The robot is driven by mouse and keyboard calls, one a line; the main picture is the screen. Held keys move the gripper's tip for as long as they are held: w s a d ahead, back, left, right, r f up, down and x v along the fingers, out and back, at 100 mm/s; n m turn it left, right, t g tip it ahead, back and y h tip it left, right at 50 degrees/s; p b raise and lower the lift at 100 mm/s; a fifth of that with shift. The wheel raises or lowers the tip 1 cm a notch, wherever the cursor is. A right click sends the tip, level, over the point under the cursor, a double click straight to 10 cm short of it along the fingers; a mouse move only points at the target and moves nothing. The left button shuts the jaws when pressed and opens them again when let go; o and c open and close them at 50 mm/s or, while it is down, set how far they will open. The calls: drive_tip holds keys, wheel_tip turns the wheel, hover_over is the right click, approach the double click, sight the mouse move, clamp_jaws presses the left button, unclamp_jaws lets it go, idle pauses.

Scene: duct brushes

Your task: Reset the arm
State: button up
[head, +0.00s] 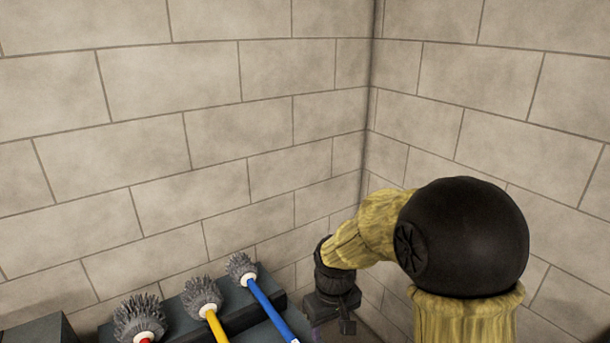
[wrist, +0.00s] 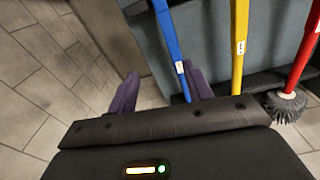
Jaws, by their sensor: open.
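Three duct brushes with grey bristle heads lie side by side: a blue brush (head: 266,305), a yellow brush (head: 214,323) and a red brush (head: 140,320) at the lower left of the head view. My gripper (wrist: 162,90) is open, its two purple fingers apart and nothing seen held. In the wrist view the blue handle (wrist: 167,35) passes close to the right finger; I cannot tell its depth from it. The yellow handle (wrist: 239,50) and red handle (wrist: 302,50) are farther right. In the head view my wrist is right of the blue brush, with the fingertips hidden.
The brushes rest on a dark grey stand (head: 180,317). Another dark block (head: 40,330) is at the lower left. Block walls (head: 220,150) meet in a corner behind my arm. Tiled floor (wrist: 40,75) shows clear at the left of the wrist view.

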drive_tip(key=s+d+m+t, duration=0.2)
drive_tip(key=s+d+m, duration=0.3)
drive_tip(key=s+d, duration=0.5)
drive_tip(key=shift+s+r, duration=0.2)
drive_tip(key=shift+r, duration=0.2)
drive_tip(key=shift+c, duration=0.4)
drive_tip(key=shift+c, duration=1.2)
drive_tip(key=shift+d, duration=0.1)
